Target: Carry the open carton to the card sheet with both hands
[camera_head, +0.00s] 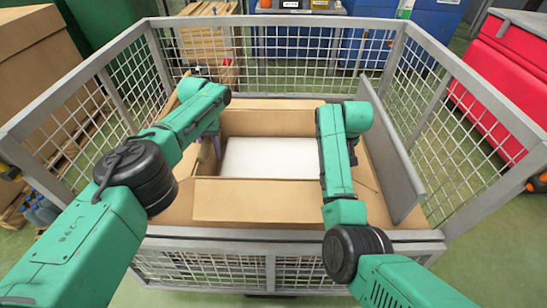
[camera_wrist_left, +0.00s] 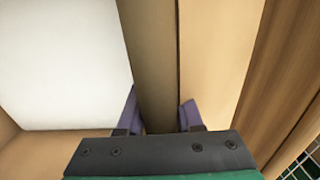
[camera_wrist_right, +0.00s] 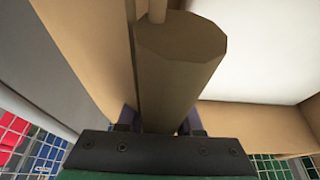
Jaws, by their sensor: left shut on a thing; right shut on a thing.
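The open brown carton (camera_head: 255,203) sits inside the mesh cage, its flaps spread, with a flat white surface (camera_head: 270,157) inside it. My left gripper (camera_wrist_left: 158,115) is shut on the carton's left side; in the left wrist view a brown strip of it runs between the fingers. My right gripper (camera_wrist_right: 162,120) is shut on the carton's right side, around a thick brown rounded piece. In the head view my arms mostly hide both grippers. Brown card shows around the carton, but I cannot tell whether it is the card sheet.
Grey cage rails (camera_head: 290,20) with mesh surround the carton on all sides. A grey panel (camera_head: 391,160) leans upright close to the right arm. A large brown box (camera_head: 35,70) stands outside at left and a red container (camera_head: 503,85) outside at right.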

